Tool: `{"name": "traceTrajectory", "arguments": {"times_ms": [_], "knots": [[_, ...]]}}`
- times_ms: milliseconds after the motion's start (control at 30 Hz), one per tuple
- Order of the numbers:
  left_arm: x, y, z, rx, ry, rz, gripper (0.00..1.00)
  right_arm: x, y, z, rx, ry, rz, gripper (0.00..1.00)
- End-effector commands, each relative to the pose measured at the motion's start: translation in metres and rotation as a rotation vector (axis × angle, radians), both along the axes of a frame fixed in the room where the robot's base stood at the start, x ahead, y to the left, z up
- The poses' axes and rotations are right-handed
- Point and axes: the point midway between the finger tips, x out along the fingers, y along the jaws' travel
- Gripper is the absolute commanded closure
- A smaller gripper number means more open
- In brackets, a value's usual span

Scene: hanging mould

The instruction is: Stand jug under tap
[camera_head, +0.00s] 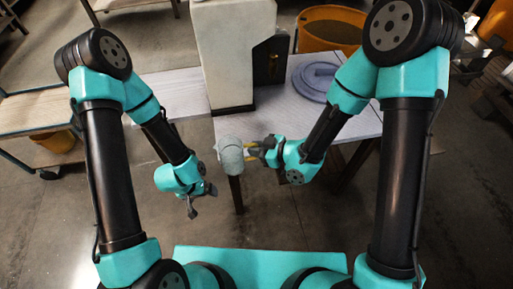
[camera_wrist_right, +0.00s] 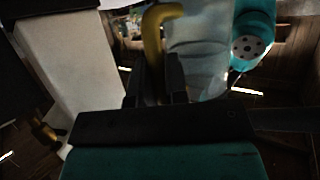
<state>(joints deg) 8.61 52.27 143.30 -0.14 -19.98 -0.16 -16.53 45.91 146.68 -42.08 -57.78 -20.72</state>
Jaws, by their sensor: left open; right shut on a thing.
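A pale grey jug (camera_head: 231,158) is held over the near edge of the table. Its yellow handle (camera_wrist_right: 154,40) is between the fingers of my right gripper (camera_head: 257,151), which is shut on it; the jug's body (camera_wrist_right: 196,55) shows beside the handle in the right wrist view. My left gripper (camera_head: 197,200) is open and empty, low in front of the table, left of the jug. A small brass fitting, probably the tap (camera_wrist_right: 45,132), shows at the lower left of the right wrist view, beside a pale block. I cannot clearly make out its spout.
A tall pale block (camera_head: 228,50) with a dark panel (camera_head: 270,60) stands on the table (camera_head: 283,115) behind the jug. A grey round lid-like disc (camera_head: 318,82) lies to its right. An orange tub (camera_head: 330,28) is behind. The table's front right is clear.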

Motion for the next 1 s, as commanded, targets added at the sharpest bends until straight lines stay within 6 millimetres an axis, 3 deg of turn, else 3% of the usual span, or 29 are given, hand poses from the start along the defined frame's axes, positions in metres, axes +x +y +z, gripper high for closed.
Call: {"name": "traceTrajectory", "arguments": {"times_ms": [367,700,1000], "knots": [[0.000,0.000,0.000,0.000,0.000,0.000,0.00,0.018,-0.012,0.000,0.004,0.006,-0.133,1.00],[0.000,0.000,0.000,0.000,0.000,0.000,0.00,0.056,-0.056,0.001,0.006,0.008,-0.514,1.00],[0.000,0.000,0.000,0.000,0.000,0.000,0.00,0.069,-0.090,0.003,-0.001,-0.001,-0.758,1.00]]}}
